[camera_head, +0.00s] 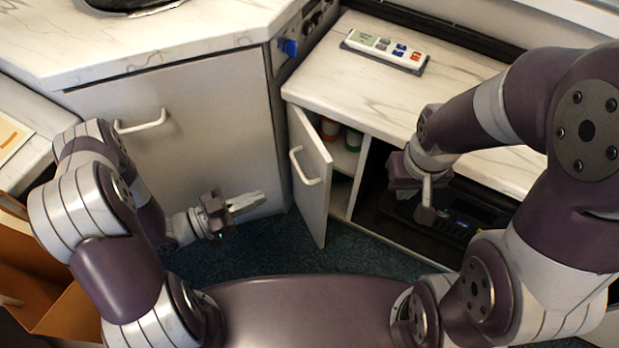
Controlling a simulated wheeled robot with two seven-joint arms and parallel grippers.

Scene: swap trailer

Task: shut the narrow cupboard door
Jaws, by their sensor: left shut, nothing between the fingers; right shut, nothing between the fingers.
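The narrow cupboard door (311,178) is white with a white bar handle and stands open, swung out from the low cabinet under the right worktop. Behind it, a shelf inside the narrow cupboard (343,158) holds small containers with red and green parts. My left gripper (258,200) is shut and empty, left of the door and apart from it, in front of the wide cabinet front. My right gripper (426,215) is shut and empty, right of the door, in front of the dark open compartment. It is not touching the door.
A wide closed door (190,125) with a handle is at left. A dark device (465,215) sits in the open compartment. A remote-like panel (385,50) lies on the right worktop (450,85). A brown box (50,290) stands at lower left. Dark carpet (270,250) is clear before the door.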

